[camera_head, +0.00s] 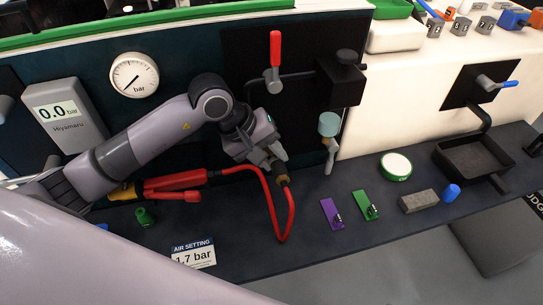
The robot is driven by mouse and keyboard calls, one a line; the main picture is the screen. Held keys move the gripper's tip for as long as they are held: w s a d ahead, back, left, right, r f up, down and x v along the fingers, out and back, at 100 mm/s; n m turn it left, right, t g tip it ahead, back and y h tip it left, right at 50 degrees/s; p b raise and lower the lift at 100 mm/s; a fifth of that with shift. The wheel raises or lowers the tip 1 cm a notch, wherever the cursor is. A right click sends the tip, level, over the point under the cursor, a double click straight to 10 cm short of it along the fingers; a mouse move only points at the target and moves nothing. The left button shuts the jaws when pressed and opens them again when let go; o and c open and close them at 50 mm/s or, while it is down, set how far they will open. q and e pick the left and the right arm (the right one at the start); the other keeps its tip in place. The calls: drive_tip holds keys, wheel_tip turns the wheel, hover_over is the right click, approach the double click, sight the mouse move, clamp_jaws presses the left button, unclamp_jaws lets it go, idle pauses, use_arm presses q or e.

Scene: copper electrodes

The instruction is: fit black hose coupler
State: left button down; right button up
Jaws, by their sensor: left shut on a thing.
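My left gripper (274,160) reaches in from the left and is shut on the end of a red hose (268,205), just above the bench. A small dark brownish coupler (283,180) shows at that hose end, right below the fingers; part of it is hidden by them. The hose loops down from the coupler and back left to a red hand pump (176,182). My right gripper is not in view.
A red-handled valve (275,62) and black box (341,80) are on the back panel. Purple (331,214) and green (365,204) plates, a grey block (419,202) and a black tray (472,158) lie farther right.

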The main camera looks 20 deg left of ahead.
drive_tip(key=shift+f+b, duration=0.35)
drive_tip(key=shift+b, duration=0.05)
idle(0.8)
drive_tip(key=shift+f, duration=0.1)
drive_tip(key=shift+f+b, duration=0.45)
drive_tip(key=shift+b, duration=0.1)
idle(1.0)
